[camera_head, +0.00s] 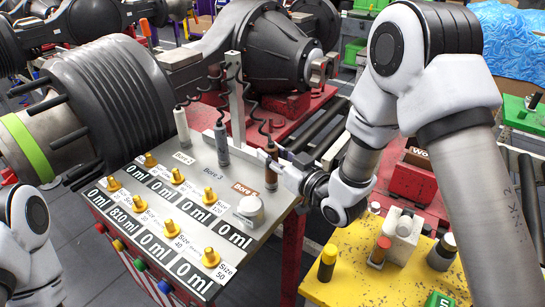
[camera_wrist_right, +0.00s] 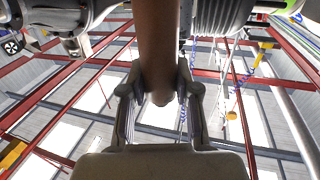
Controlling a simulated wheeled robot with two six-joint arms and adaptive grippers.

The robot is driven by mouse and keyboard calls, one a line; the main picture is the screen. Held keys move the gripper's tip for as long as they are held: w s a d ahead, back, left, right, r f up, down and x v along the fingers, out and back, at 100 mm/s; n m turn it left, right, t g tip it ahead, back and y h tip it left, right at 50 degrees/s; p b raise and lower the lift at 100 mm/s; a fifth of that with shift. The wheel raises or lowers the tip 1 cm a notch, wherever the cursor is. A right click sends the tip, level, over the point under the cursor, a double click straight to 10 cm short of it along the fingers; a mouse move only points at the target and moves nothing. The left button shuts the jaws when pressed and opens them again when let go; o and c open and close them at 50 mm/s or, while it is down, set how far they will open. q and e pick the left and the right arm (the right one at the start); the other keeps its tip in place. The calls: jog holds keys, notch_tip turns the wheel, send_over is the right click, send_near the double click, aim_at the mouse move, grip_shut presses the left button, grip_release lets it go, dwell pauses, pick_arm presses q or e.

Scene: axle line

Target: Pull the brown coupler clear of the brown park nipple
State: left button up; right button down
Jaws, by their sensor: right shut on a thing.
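The brown coupler (camera_head: 271,174) stands upright at the right rear of the grey panel, with a dark coiled hose at its top. My right gripper (camera_head: 277,170) reaches it from the right and is shut on it. In the right wrist view the brown coupler (camera_wrist_right: 159,45) lies between the two fingers (camera_wrist_right: 159,92) of this gripper. The brown park nipple cannot be made out, so I cannot tell whether the coupler is still seated on it. My left arm shows at the lower left, but its gripper is not in view.
A light coupler (camera_head: 182,127) and a dark grey coupler (camera_head: 222,143) stand to the left on the panel (camera_head: 207,152). Several brass fittings (camera_head: 177,175) and a pale knob (camera_head: 250,207) sit in front. A yellow table (camera_head: 345,285) with bottles is at the right.

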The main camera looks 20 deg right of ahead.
aim_at(272, 146)
jog(key=shift+w+r, duration=0.15)
jog(key=shift+r, duration=0.4)
notch_tip(272, 146, up, 2)
jog(key=shift+r+b, duration=0.25)
jog(key=shift+b, duration=0.3)
jog(key=r+p+v, duration=0.1)
jog(key=p+v, duration=1.4)
jog(key=v, duration=0.1)
jog(key=shift+r, duration=0.2)
notch_tip(272, 146, up, 3)
jog(key=p, duration=0.3)
jog(key=shift+r, duration=0.1)
